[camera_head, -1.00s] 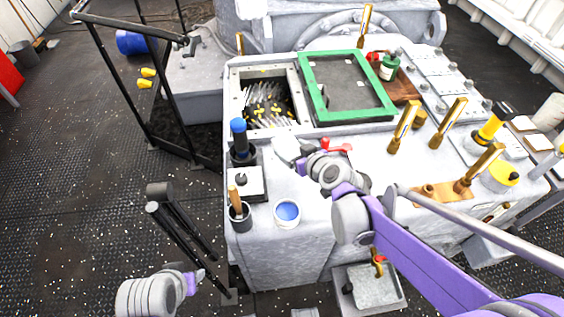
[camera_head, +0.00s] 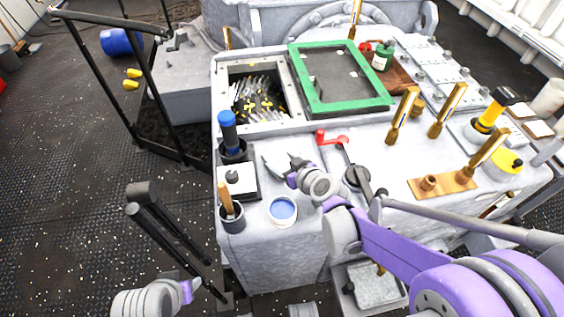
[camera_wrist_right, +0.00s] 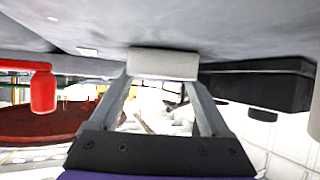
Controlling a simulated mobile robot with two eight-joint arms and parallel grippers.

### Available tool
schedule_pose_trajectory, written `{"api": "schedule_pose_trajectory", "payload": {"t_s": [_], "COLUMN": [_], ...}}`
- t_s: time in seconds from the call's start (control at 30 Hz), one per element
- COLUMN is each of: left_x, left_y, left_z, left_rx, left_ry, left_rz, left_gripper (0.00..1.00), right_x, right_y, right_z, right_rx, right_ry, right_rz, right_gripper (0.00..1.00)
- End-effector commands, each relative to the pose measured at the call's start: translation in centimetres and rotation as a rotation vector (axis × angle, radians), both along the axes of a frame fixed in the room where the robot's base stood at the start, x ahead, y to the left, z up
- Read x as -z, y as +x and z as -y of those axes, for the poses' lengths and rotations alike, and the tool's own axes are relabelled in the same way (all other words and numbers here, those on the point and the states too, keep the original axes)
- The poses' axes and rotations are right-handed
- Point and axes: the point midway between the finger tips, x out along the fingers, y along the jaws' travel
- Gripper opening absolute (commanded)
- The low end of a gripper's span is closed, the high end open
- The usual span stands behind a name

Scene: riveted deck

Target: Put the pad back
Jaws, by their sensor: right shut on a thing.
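My right gripper (camera_head: 279,164) is low over the front left of the pale machine top, between the black holder with the white-topped block and the red lever. In the right wrist view its two grey fingers (camera_wrist_right: 165,85) are shut on a pale grey-white block, which looks like the pad (camera_wrist_right: 163,64). In the head view the pad is hard to tell apart from the pale fingertips and machine top. My left gripper (camera_head: 193,288) is at the lower left, away from the machine, small and partly turned away; its jaws cannot be read.
A blue-topped tool (camera_head: 228,132), a white-topped block (camera_head: 240,180), a wooden-handled cup (camera_head: 230,212) and a blue-filled tub (camera_head: 283,210) crowd the left edge. A red lever (camera_head: 332,138) stands right of the gripper. An open bay (camera_head: 258,97) and green frame (camera_head: 345,105) lie behind.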

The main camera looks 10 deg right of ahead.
Motion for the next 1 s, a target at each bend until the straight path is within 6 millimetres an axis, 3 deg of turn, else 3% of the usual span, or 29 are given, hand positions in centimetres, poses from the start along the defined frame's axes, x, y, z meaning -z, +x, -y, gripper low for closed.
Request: {"api": "schedule_pose_trajectory", "payload": {"t_s": [0.2,0.23,0.33,0.67,1.0], "left_x": [0.2,0.2,0.1,-0.3,-2.5], "left_y": [0.0,0.0,0.0,0.0,-0.2], "left_z": [0.0,0.0,0.0,0.0,0.0], "left_rx": [0.000,0.000,0.000,0.000,0.000], "left_ry": [0.000,0.000,0.000,0.000,0.000], "left_rz": [-0.001,-0.001,0.000,0.001,0.009], "left_gripper": [0.50,0.50,0.50,0.50,0.50], "right_x": [0.3,0.2,0.2,-0.4,-3.7], "right_y": [0.0,0.0,0.0,-0.3,-5.8], "right_z": [0.0,0.0,0.0,0.2,2.5], "right_rx": [0.000,0.000,0.000,0.001,0.004], "right_ry": [0.000,0.000,0.000,0.000,0.001], "right_rz": [0.000,0.000,0.000,0.000,0.001], "right_gripper": [0.19,0.85,1.00,1.00,1.00]}}
